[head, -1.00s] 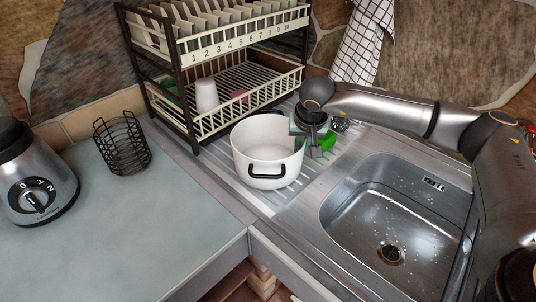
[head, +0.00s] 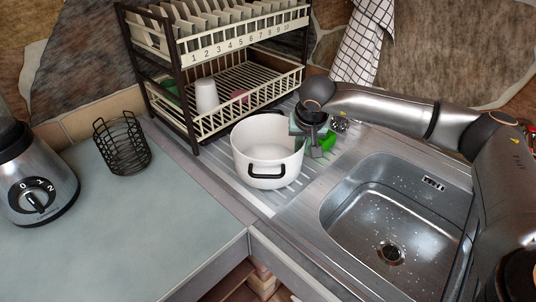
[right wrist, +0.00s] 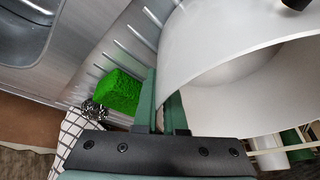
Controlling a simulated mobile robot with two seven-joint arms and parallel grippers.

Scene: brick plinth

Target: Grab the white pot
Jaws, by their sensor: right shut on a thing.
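The white pot (head: 262,150) stands upright on the ribbed steel drainboard, with a black handle (head: 267,171) facing the front. My right gripper (head: 305,141) is at the pot's right side. In the right wrist view, its green fingers (right wrist: 165,100) are shut on the wall of the pot (right wrist: 205,50) at the rim, one finger inside and one outside. The spot where the fingertips touch the wall is partly hidden in the head view. My left gripper is not in view.
A dish rack (head: 188,92) with plates and a white cup (head: 206,95) stands behind the pot. A green sponge (head: 328,140) lies beside my gripper. The sink (head: 395,215) is at right. A wire basket (head: 122,146) and a blender (head: 35,185) stand on the left counter.

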